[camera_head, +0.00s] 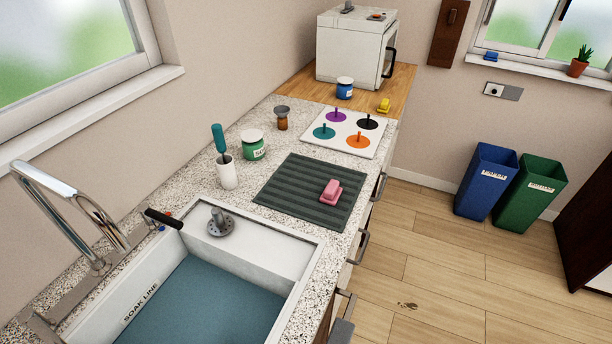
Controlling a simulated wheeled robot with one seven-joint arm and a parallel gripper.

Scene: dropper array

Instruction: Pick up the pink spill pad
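A small pink block-shaped item (331,190), which looks like the pink spill pad, lies on the dark green ribbed mat (285,185), towards the mat's right side. Nothing covers it. The mat lies on the speckled counter beyond the sink. My gripper is not in view, so its state and distance from the pad do not show.
The sink (315,240) is at the front. A white cup with a teal-handled tool (227,173) and a green jar (252,146) stand left of the mat. A white board with coloured knobs (345,122) lies behind it. Floor is open to the right.

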